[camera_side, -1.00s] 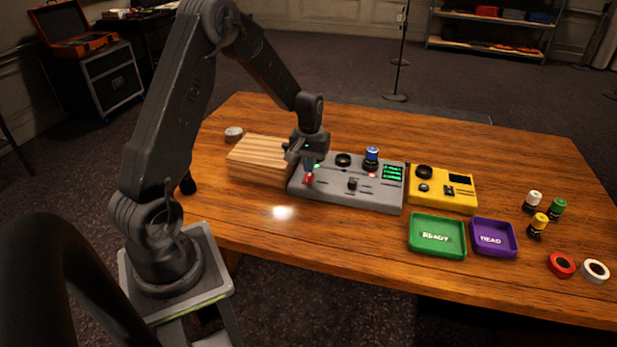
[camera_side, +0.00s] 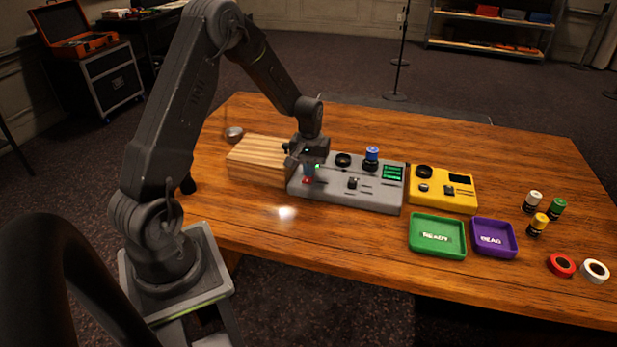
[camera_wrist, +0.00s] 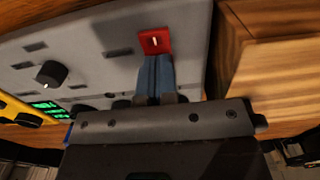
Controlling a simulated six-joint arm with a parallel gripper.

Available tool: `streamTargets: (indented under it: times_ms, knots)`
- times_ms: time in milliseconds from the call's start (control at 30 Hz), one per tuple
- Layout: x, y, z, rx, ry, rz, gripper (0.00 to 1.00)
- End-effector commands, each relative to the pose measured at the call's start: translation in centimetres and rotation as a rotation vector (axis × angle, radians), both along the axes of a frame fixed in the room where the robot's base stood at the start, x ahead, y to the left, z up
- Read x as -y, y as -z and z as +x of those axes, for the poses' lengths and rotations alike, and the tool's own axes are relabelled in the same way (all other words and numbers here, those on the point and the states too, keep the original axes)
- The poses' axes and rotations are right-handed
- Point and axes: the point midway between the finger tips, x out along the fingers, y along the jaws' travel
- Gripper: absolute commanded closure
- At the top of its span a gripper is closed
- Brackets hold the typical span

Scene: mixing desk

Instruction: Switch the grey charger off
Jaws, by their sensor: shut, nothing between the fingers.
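The grey charger (camera_side: 340,195) lies on the table, with a red switch (camera_side: 306,181) at its left end. The red switch also shows in the wrist view (camera_wrist: 155,41), with a small pale mark at its middle. My gripper (camera_side: 309,172) is shut and empty, pointing down at the switch. In the wrist view its blue fingers (camera_wrist: 154,62) are together and their tips reach the switch's near edge; I cannot tell whether they touch. A green light shows beside the gripper, and the charger's screen (camera_side: 393,173) is lit green. A blue battery (camera_side: 372,153) stands at the charger's back.
A wooden block (camera_side: 258,160) stands close on the charger's left. A yellow charger (camera_side: 440,203) is on its right. Green (camera_side: 437,252) and purple (camera_side: 494,253) trays lie in front. Several batteries and two tape rolls are farther right. The table's front left is clear.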

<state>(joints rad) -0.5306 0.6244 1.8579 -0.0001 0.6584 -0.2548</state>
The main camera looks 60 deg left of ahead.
Motion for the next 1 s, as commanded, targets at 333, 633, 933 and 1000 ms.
streamTargets:
  times_ms: [333,633,933,1000]
  knots:
    - [0.0,-1.1,0.0,0.001,0.000,0.001,1.00]
    - [0.0,-3.4,0.0,0.001,0.000,0.001,1.00]
    - [0.0,-5.7,0.0,0.000,0.000,0.000,1.00]
    - [0.0,-6.2,0.0,0.001,0.000,0.001,1.00]
